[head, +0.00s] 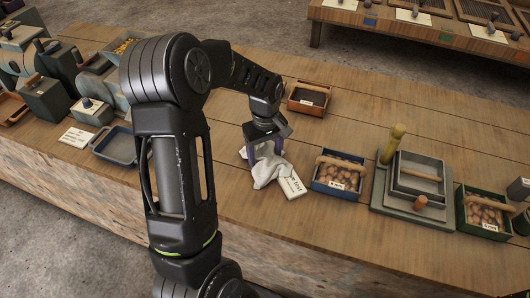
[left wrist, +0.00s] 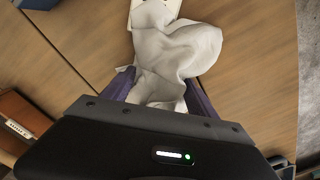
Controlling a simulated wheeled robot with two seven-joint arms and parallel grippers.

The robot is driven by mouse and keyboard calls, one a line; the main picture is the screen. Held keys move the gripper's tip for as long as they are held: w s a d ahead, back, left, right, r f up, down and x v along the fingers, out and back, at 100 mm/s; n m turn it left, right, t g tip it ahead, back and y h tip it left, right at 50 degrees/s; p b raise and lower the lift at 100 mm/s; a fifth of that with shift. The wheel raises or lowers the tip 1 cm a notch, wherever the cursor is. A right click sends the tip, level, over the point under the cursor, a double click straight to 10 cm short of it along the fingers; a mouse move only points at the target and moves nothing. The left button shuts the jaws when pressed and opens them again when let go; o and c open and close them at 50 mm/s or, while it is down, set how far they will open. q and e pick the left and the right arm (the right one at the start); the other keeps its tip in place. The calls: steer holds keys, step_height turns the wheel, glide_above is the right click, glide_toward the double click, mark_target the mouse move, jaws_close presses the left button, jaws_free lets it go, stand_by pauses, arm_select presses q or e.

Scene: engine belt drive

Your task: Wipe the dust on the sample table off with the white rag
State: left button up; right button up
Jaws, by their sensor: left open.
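The white rag (head: 267,171) lies crumpled on the wooden sample table (head: 345,243), partly over a white label card (head: 293,187). My left gripper (head: 265,150) is over the rag, pointing down, with its purple fingers apart on either side of it. In the left wrist view the rag (left wrist: 170,55) bunches up between the two purple fingers (left wrist: 160,88). I cannot tell whether the fingers touch the cloth. I cannot make out dust clearly on the table. My right gripper is in neither view.
A blue box of brown lumps (head: 338,176) stands right of the rag, with a grey sieve stand (head: 418,176) and a green box (head: 483,212) beyond it. A wooden tray (head: 307,98) is behind. A blue-grey tray (head: 117,146) is at left. The table front is clear.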

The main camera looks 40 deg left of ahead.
arm_select(q)
steer(key=c, duration=1.4)
jaws_close()
